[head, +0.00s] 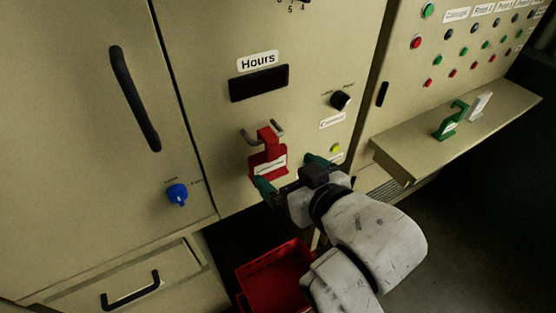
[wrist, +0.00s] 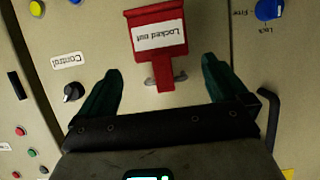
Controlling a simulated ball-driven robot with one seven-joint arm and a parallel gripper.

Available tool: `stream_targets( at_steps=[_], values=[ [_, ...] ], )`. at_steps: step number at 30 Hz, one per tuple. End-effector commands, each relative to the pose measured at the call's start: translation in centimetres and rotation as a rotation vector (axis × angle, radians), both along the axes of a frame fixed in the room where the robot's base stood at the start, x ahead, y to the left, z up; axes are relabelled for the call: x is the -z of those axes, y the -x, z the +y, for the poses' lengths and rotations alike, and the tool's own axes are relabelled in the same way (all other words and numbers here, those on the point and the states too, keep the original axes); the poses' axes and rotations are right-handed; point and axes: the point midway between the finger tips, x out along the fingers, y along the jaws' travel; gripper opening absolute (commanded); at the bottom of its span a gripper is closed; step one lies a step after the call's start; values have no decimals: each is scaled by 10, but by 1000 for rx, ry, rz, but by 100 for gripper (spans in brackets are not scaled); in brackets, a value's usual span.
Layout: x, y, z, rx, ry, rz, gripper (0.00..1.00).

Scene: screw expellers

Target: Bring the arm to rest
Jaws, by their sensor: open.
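My arm reaches toward a beige cabinet panel, in the lower middle of the head view. My gripper (head: 291,174) is open, its dark green fingers spread and nothing between them held. A red tag (head: 268,158) with a white "Locked out" label hangs on a metal bracket (head: 249,135) below the "Hours" display. In the wrist view the red tag (wrist: 158,30) appears upside down, beyond and between the spread fingertips of my gripper (wrist: 160,68). Gaps show on both sides of the tag. How far the fingers stand from the panel is hard to tell.
A red crate (head: 272,283) stands below my arm. A blue knob (head: 177,194) and black handles (head: 135,98) project from the left cabinet. Dark floor lies at lower right.

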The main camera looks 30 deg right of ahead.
Motion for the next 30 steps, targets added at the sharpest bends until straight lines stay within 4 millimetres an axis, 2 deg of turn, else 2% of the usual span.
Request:
stream_targets(
  at_steps=[1, 4, 18, 19, 22, 25, 29, 30],
  values=[
    [-9, 5, 0, 0, 2, 4, 100],
    [-10, 11, 0, 0, 1, 2, 100],
    [-10, 18, 0, -1, 0, -1, 100],
    [-5, 19, -2, 3, 2, 14, 100],
    [25, 27, -15, 23, 20, 117, 100],
    [74, 48, -35, 50, 42, 298, 100],
    [143, 95, -60, 73, 53, 579, 100],
    [161, 112, -65, 75, 50, 661, 100]
  ],
)
